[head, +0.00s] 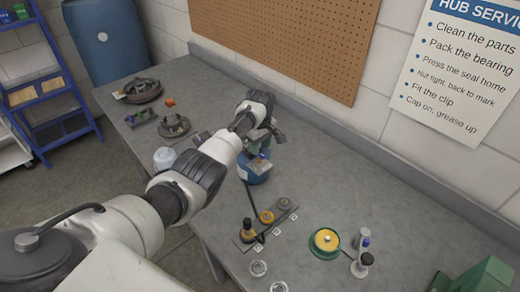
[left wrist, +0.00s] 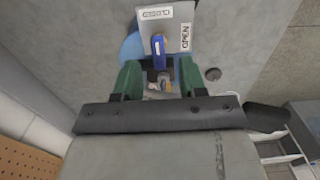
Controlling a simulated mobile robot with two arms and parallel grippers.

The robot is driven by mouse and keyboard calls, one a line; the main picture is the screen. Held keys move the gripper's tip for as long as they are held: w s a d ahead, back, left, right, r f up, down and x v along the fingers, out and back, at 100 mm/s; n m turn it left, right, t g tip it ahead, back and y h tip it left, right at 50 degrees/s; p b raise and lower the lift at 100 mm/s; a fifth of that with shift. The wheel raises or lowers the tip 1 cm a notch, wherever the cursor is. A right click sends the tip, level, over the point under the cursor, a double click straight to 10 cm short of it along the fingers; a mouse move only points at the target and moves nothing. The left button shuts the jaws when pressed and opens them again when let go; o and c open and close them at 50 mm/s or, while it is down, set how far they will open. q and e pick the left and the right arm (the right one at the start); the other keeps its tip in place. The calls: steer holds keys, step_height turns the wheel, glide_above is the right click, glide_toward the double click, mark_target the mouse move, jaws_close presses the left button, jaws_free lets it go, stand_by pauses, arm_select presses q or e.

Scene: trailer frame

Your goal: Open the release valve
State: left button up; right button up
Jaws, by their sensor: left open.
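The release valve has a blue lever (left wrist: 158,50) over a grey plate (left wrist: 180,28) marked CLOSED and OPEN. In the left wrist view the lever points up toward the CLOSED label, with the OPEN label to its right. In the head view the plate (head: 261,166) sits on a blue canister (head: 254,177) on the bench. My left gripper (left wrist: 160,72) is open, its green fingers on either side of the lever's near part, with a visible gap each side. In the head view my left gripper (head: 261,138) is above the canister and hides part of the valve. My right gripper is not in view.
The grey bench (head: 330,185) holds hub parts (head: 174,125) at the far left, a dark tray of parts (head: 266,220), a yellow-and-green round piece (head: 326,241) and small bottles (head: 361,262). A pegboard (head: 310,35) wall stands behind. Bare bench lies right of the canister.

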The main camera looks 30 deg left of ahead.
mark_target(260, 156)
arm_select(q)
steer(key=shift+w+f, duration=0.1)
steer(key=shift+f, duration=1.45)
steer(key=shift+c, duration=0.3)
jaws_close()
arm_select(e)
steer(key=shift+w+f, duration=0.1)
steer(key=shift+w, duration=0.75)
